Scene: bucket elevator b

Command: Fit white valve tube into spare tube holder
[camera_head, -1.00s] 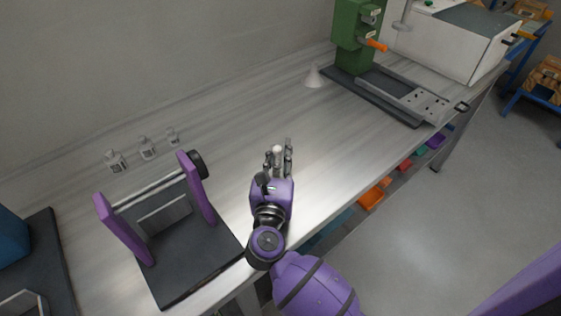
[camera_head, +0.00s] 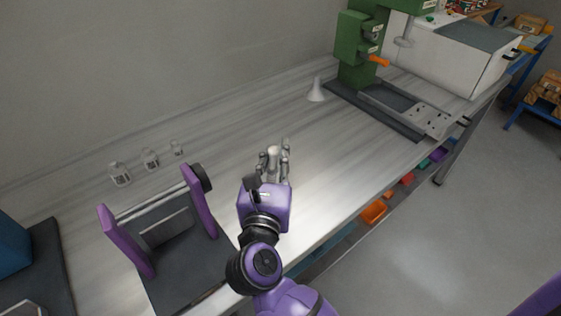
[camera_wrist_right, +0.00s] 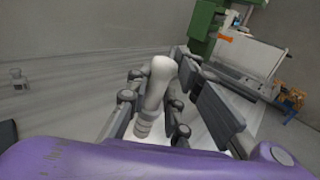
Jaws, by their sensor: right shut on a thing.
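The white valve tube (camera_wrist_right: 157,84) is between the fingers of my right gripper (camera_wrist_right: 158,100) in the right wrist view. It is a pale cylinder with a rounded top and a ribbed grey lower end. In the head view the tube's white top (camera_head: 272,153) shows between the fingers of the right gripper (camera_head: 273,163), above the middle of the bench. The gripper is shut on it. I cannot pick out the spare tube holder with certainty. My left gripper is not in view.
A black-based stand with purple uprights (camera_head: 197,203) is left of my right arm. A white cone (camera_head: 316,91), a green machine (camera_head: 357,48) and a white box (camera_head: 450,55) are at the far right. The middle bench is clear.

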